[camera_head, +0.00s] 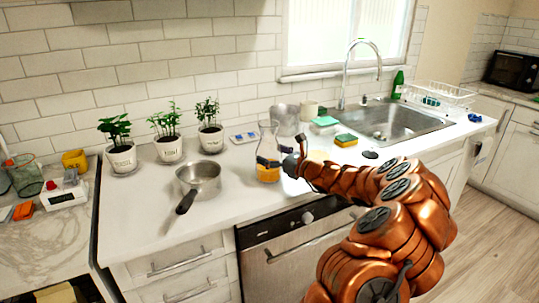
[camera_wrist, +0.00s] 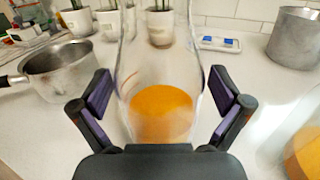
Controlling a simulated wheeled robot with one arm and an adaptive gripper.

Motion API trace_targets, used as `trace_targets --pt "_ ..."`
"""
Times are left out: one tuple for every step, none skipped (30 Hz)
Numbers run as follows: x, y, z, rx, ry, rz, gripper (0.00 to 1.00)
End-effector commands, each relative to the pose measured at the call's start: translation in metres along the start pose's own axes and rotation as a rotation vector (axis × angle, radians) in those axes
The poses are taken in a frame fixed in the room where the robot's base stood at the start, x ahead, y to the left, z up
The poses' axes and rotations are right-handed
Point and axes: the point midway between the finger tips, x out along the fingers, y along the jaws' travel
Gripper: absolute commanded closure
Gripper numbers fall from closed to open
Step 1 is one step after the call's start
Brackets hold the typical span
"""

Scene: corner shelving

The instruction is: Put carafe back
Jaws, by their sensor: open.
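The carafe (camera_head: 268,135) is clear glass with orange liquid in the bottom. It stands upright on the white counter, right of the steel saucepan. My gripper (camera_head: 277,159) is at the carafe from the right side, low on its body. In the wrist view the carafe (camera_wrist: 160,105) stands between the two spread fingers of my gripper (camera_wrist: 163,98). Gaps show between the finger pads and the glass, so the gripper is open. The carafe's base is hidden behind the palm in the wrist view.
The saucepan (camera_head: 199,177) stands left, its handle toward the counter's front edge. Potted plants (camera_head: 168,148) line the wall. A metal pot (camera_head: 285,118) stands behind the carafe. Another glass with orange contents (camera_wrist: 303,150) is close at right in the wrist view. The sink (camera_head: 390,122) is farther right.

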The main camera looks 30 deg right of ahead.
Motion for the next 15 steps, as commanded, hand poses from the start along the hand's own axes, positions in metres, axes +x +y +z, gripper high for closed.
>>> trace_targets --pt "-0.006 -0.001 0.0 0.001 -0.002 -0.003 0.0" --pt "-0.01 -0.001 -0.001 0.002 -0.002 -0.003 0.0" --pt "-0.016 -0.001 -0.001 0.002 -0.001 -0.003 0.0" --pt "-0.02 -0.001 -0.001 0.003 -0.002 -0.003 0.0" --pt "-0.025 -0.001 -0.001 0.004 -0.002 -0.003 0.0" --pt "-0.031 -0.001 -0.002 0.004 -0.002 -0.002 0.0" --pt "-0.036 -0.001 -0.001 0.004 -0.002 -0.003 0.0" --pt "-0.041 -0.001 -0.001 0.003 -0.001 -0.003 0.0" --pt "-0.047 -0.001 -0.001 0.002 -0.001 -0.003 0.0" --pt "-0.051 -0.002 -0.001 0.002 -0.002 -0.005 0.0" --pt "-0.056 -0.001 -0.001 0.0 -0.002 -0.004 0.0" --pt "-0.062 -0.002 0.0 -0.001 -0.002 -0.005 0.0" --pt "-0.066 -0.002 0.0 -0.001 -0.002 -0.005 0.0" --pt "-0.07 -0.002 0.0 -0.001 -0.001 -0.004 0.0" --pt "-0.076 -0.002 0.0 -0.001 -0.001 -0.005 0.0"
